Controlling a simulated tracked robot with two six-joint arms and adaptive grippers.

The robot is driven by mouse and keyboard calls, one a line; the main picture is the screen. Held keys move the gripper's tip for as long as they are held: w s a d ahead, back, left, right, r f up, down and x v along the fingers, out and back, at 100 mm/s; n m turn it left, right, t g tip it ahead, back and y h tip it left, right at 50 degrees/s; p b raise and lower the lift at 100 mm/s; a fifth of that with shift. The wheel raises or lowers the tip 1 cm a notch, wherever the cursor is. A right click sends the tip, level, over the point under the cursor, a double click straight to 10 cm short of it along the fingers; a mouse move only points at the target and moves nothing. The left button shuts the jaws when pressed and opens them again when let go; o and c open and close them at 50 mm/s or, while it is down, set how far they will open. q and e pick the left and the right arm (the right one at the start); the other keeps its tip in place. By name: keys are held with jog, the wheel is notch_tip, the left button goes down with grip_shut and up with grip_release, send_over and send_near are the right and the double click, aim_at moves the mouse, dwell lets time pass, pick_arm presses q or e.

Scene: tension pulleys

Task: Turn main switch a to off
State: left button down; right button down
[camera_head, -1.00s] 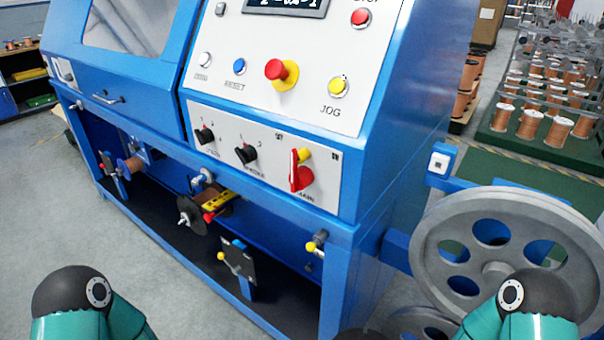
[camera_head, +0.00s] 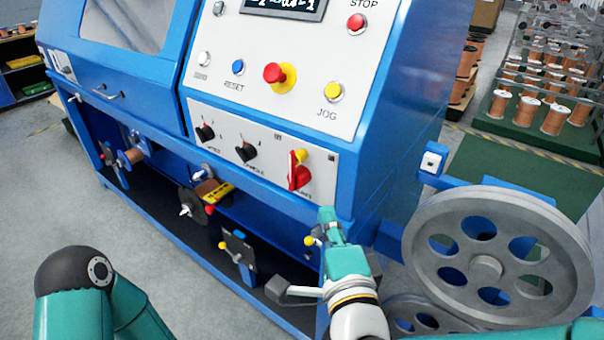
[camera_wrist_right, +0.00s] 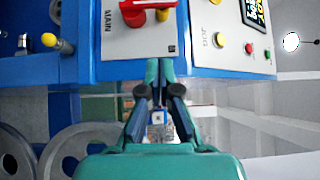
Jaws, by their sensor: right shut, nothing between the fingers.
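The main switch, a red rotary handle (camera_head: 299,177) with a yellow part behind it, sits at the right end of the lower white panel of the blue machine. Its red grip stands close to upright in the head view. It also shows at the top of the right wrist view (camera_wrist_right: 135,14), beside the MAIN label. My right gripper (camera_head: 328,216) is shut and empty. It is just below and right of the switch, near the panel's lower edge, apart from the handle. My left gripper is out of view; only part of my left arm shows.
Two black selector knobs (camera_head: 246,152) are left of the switch. Above are a red emergency button (camera_head: 274,73) and a yellow JOG button (camera_head: 333,92). A yellow-tipped lever (camera_head: 310,241) is beside my right gripper. A large grey pulley (camera_head: 486,266) stands at right.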

jog(key=p, duration=0.2)
send_near(296, 164)
jog(key=w+d, duration=0.2)
jog(key=w, duration=0.2)
jog(key=shift+w+a+p, duration=0.45)
jog(key=shift+w+a, duration=0.7)
jog(key=shift+a, duration=0.25)
